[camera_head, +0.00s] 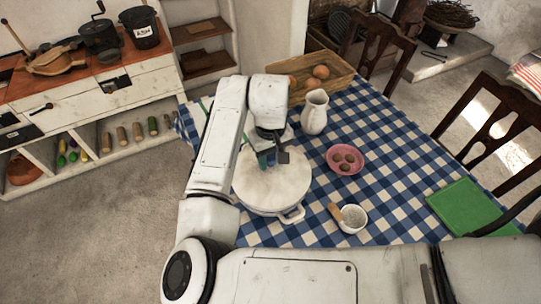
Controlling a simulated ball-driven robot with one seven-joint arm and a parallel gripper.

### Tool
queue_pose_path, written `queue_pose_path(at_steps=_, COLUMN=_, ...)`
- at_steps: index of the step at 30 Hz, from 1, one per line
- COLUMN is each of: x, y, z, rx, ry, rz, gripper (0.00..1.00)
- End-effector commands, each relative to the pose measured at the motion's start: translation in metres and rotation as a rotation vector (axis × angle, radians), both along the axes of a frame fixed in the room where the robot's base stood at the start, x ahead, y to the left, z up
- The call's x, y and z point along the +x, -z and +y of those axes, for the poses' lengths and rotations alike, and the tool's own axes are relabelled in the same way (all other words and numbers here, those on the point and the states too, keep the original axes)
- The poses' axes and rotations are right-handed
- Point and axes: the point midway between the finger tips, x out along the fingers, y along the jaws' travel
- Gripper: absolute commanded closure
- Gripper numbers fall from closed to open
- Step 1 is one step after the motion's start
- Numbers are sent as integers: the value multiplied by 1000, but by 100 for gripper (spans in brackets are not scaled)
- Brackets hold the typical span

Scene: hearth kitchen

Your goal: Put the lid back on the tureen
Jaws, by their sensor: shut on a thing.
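The tureen (293,215) is white and stands on the checked tablecloth, with one side handle showing at its lower right. A round whitish lid (265,192) covers the tureen's top from this view. My gripper (268,161) is over the back part of the lid, pointing down and shut on it. The grip point and any knob are hidden behind the fingers. I cannot tell whether the lid rests on the rim or hangs a little above it.
A white jug (314,112), a pink bowl (335,167) with several brown items and a small white bowl (353,226) with a wooden handle stand right of the tureen. Chairs flank the table.

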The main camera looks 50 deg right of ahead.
Motion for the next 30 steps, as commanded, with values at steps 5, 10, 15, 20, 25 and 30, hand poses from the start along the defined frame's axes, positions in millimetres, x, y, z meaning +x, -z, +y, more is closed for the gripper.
queue_pose_path(at_steps=5, x=0, y=-1, z=0, rx=0, ry=0, rz=-1, gripper=100)
queue_pose_path(at_steps=10, x=0, y=-1, z=0, rx=0, ry=0, rz=-1, gripper=55)
queue_pose_path(at_steps=15, x=0, y=-1, z=0, rx=0, ry=0, rz=-1, gripper=39)
queue_pose_path(at_steps=20, x=0, y=0, z=0, rx=0, ry=0, rz=0, gripper=31)
queue_pose_path(at_steps=25, x=0, y=0, z=0, rx=0, ry=0, rz=1, gripper=23)
queue_pose_path(at_steps=30, x=0, y=0, z=0, rx=0, ry=0, rz=0, gripper=7)
